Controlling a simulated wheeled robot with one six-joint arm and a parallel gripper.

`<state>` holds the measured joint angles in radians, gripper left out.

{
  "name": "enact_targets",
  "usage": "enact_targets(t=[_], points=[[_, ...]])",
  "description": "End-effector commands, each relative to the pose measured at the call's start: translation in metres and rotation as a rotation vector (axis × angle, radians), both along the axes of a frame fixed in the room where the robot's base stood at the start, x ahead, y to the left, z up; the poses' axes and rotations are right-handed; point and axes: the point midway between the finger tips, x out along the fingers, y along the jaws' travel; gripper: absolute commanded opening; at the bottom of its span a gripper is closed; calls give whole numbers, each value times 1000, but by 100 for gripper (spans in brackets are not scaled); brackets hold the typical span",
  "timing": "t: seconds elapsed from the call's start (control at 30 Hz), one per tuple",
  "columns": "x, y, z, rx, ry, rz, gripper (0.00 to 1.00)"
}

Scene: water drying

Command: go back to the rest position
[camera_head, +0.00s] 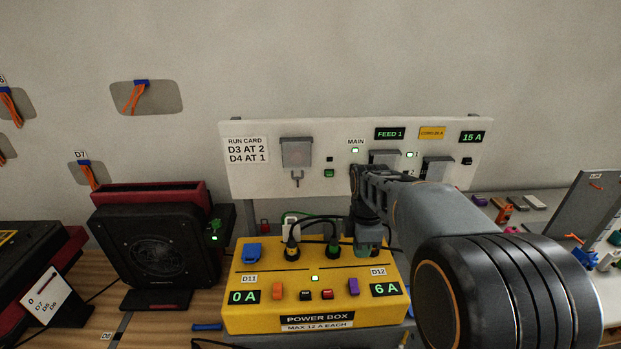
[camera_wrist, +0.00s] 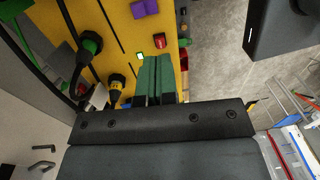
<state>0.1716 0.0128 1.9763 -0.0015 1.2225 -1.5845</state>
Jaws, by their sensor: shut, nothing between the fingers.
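My gripper (camera_head: 368,242) points down over the back right of the yellow power box (camera_head: 315,333), just right of the plugs. In the wrist view its green fingers (camera_wrist: 161,62) are together with nothing between them. The arm reaches in from the lower right of the head view. A yellow-banded plug (camera_head: 292,250) and a green-banded plug (camera_head: 333,246) stand in the box with black cords. They also show in the wrist view, the green one (camera_wrist: 90,46) and the yellow one (camera_wrist: 116,84). The box displays read 0 A and 6 A.
A white wall panel (camera_head: 262,178) with lit displays and switches stands close behind my gripper. A black and red fan-like unit (camera_head: 150,250) is at left. A bench with small loose parts (camera_head: 505,213) is at right, partly behind my arm.

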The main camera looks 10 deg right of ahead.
Motion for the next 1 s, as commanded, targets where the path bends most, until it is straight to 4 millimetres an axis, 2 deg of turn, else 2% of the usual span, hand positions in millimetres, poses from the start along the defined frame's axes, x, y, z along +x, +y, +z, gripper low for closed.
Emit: enact_targets(t=[0.13,0.27,0.47,0.63,0.77,0.9,1.0], points=[[1,0,0,-8,-7,-101,0],[0,0,-10,-26,-18,-369,0],[-26,13,-15,-31,-103,-933,0],[-61,34,-9,46,-213,-1337,0],[-84,47,-4,121,-279,-1459,0],[-99,55,3,165,-324,-1433,0],[-102,57,10,189,-348,-1417,0]])
